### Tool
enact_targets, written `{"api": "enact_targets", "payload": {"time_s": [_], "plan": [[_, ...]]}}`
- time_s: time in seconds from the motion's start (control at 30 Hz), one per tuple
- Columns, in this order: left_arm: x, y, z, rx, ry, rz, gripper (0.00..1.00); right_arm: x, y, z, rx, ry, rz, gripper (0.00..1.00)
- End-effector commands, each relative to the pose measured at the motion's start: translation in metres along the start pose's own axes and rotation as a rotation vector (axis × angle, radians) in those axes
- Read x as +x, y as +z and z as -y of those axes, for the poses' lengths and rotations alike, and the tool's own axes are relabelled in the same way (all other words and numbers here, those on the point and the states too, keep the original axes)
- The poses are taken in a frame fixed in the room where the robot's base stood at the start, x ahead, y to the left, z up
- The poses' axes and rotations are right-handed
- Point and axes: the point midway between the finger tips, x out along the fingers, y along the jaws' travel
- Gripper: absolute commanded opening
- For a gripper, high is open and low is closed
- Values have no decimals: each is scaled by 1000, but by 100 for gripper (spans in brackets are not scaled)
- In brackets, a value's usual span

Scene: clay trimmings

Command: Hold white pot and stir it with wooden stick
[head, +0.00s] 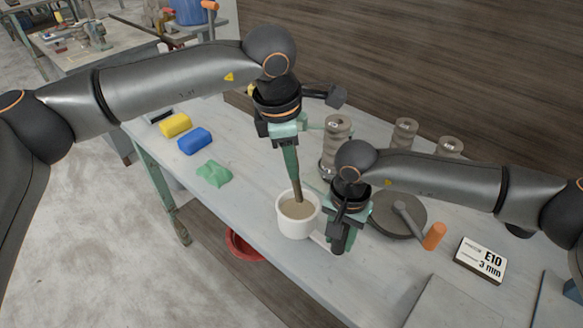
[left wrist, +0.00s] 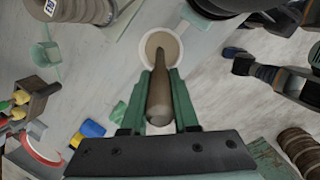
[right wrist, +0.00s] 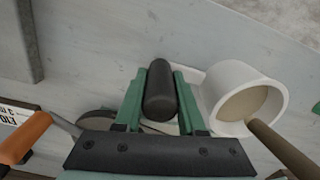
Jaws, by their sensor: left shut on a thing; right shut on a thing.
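The white pot (head: 297,222) stands near the table's front edge with greyish-brown liquid in it. It also shows in the left wrist view (left wrist: 172,63) and the right wrist view (right wrist: 222,84). My left gripper (head: 291,165) is shut on the wooden stick (left wrist: 160,100), above the pot. The stick slants down and its lower end (head: 298,205) is inside the pot, its tip hidden by the liquid. My right gripper (head: 341,236) is just right of the pot, shut on its dark handle (right wrist: 160,92).
Yellow (head: 175,125) and blue (head: 194,141) blocks and a green lump (head: 214,173) lie left of the pot. Ribbed grey cylinders (head: 404,136), a grey disc (head: 402,216), an orange-handled tool (head: 434,236) and an E10 sign (head: 481,260) are to the right. A red bowl (head: 243,247) sits below the table edge.

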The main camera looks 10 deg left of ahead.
Motion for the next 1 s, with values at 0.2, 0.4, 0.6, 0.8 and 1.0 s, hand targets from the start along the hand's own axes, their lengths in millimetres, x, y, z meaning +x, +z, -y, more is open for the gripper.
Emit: {"api": "enact_targets", "payload": {"time_s": [0.2, 0.4, 0.6, 0.8, 1.0], "plan": [[-18, 3, -3, 0, 2, 1, 0, -1, 0, 0, 0, -2, -1, 0], [-34, 5, -5, -1, 2, 1, 0, -1, 0, 0, 0, -2, -1, 0], [-46, 6, -7, -1, 2, 0, 0, -1, 0, 0, 0, -2, -1, 0], [-48, 7, -7, 0, 0, 0, 0, -1, 0, 0, 0, -2, -1, 0], [-47, 7, -7, 0, 0, 0, 0, -1, 0, 0, 0, -2, -1, 0]]}}
